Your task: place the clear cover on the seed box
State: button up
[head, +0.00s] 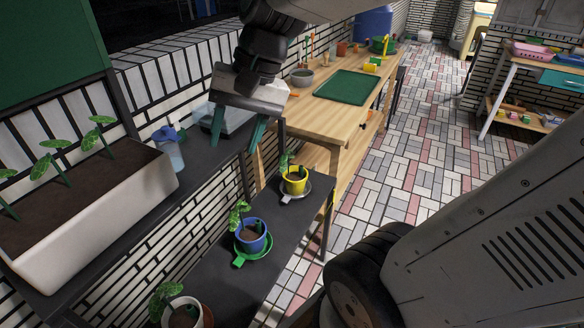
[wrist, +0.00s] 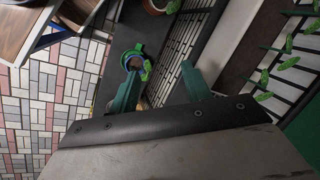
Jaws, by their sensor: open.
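A clear, boxy, see-through thing (head: 205,110) sits on the dark shelf behind my gripper, which partly hides it. I cannot tell whether it is the cover alone or a box with a cover. A long white planter (head: 95,235) with dark soil and several green seedlings stands on the same shelf at the left; its top is uncovered. My gripper (head: 237,132) hangs above the shelf's edge in the head view, its green fingers apart with nothing between them. In the wrist view my gripper (wrist: 158,85) is also open and empty.
A blue spray bottle (head: 168,148) stands between the planter and the clear thing. A lower dark bench holds a yellow pot (head: 295,182), a blue pot (head: 251,236) and a white pot (head: 184,314). A wooden table (head: 330,120) carries a green mat (head: 347,87). The tiled floor is open at right.

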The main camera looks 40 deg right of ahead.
jog(key=s+d+f+n+h, duration=0.1)
jog(key=s+n+h, duration=0.1)
jog(key=s, duration=0.3)
jog(key=s+d+f+n+h, duration=0.1)
jog(key=s+n, duration=0.3)
jog(key=s, duration=0.2)
jog(key=shift+s+d+f+g+h, duration=0.15)
jog(key=shift+d+f+g+h, duration=0.15)
jog(key=shift+d+h, duration=0.1)
